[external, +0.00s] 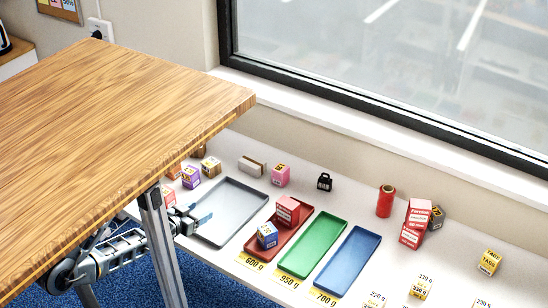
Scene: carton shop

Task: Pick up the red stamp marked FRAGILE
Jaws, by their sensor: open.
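No red stamp with a readable FRAGILE mark can be made out in the external view. Red things on the white bench are a red spool-like cylinder (386,201), a tall red labelled box or stack (416,226) to its right, and a red labelled box (288,209) in the red tray. Their lettering is too small to read surely. My gripper (199,216) is open, at the left edge of the grey tray, partly hidden by the wooden table's leg.
A wooden table (110,100) stands in front, over my arm. The bench holds grey (235,205), red (271,249), green (313,243) and blue (347,262) trays, a black weight (324,182) and several small boxes. A blue box (267,235) sits in the red tray.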

